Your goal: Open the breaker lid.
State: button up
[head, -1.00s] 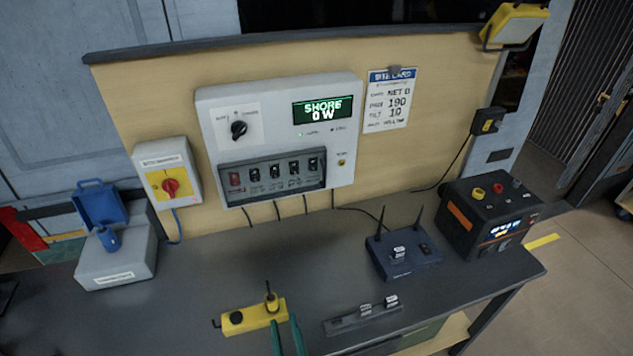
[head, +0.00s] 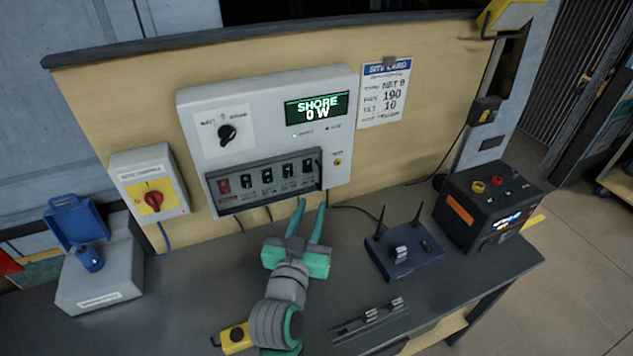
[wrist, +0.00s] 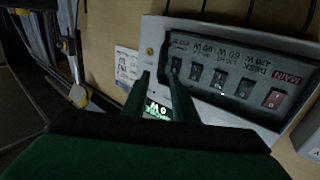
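The breaker lid (head: 212,201) is a grey-framed, see-through cover on the lower part of the white power panel (head: 262,88). It looks shut over a row of switches, one of them red; the lid also shows upside down in the wrist view (wrist: 232,112). My gripper (head: 311,207) has two green fingers, apart with nothing between them. In the head view the fingertips are just below the lid's lower right corner. In the wrist view my gripper (wrist: 158,76) points at the panel beside the lid's end. Whether a fingertip touches the panel I cannot tell.
A red rotary switch box (head: 150,184) is left of the panel. A blue-lidded socket box (head: 98,275) stands at left. A blue router (head: 405,252) and a black power unit (head: 488,208) stand at right. A yellow object (head: 236,338) lies near my arm. Cables hang below the panel.

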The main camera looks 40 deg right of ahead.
aim_at(320, 180)
jog(key=x, duration=0.9)
jog(key=shift+w+d, duration=0.2)
jog(key=shift+d, duration=0.1)
grip_shut()
dwell(1.1)
